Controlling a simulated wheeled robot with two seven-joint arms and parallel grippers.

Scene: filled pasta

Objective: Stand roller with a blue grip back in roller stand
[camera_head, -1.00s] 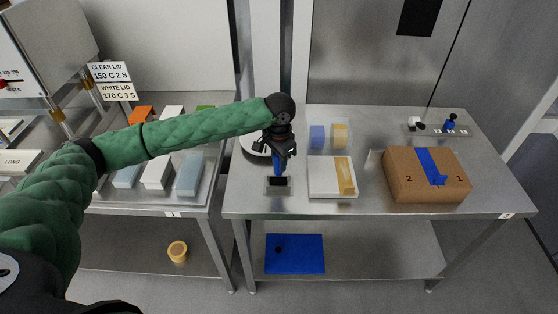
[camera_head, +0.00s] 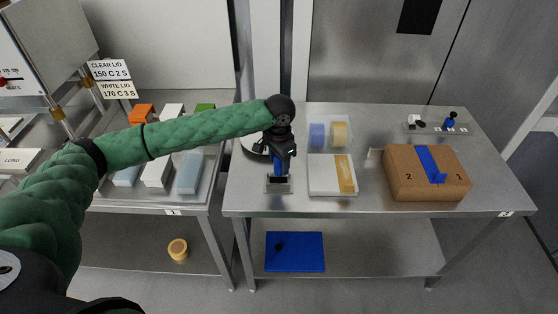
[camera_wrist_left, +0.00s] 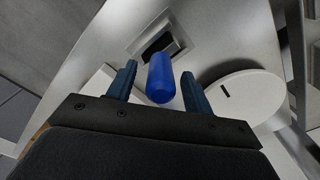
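The roller's blue grip (camera_head: 277,168) stands roughly upright at the roller stand (camera_head: 278,188), a small metal block near the table's front left. The roller's lower end is hard to make out. My left gripper (camera_head: 280,157) is just above the stand, around the top of the grip. In the left wrist view the blue grip (camera_wrist_left: 160,79) lies between the two fingers (camera_wrist_left: 158,88), with a small gap on each side, so the gripper looks open. The stand's dark slot (camera_wrist_left: 157,45) shows beyond the grip. My right gripper is not in view.
A white box with a yellow strip (camera_head: 325,175) lies right of the stand. Behind it are blue and yellow blocks (camera_head: 328,135). A brown box (camera_head: 405,175) stands farther right. A round white plate (camera_wrist_left: 246,97) is close to the left gripper. The table's front right is clear.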

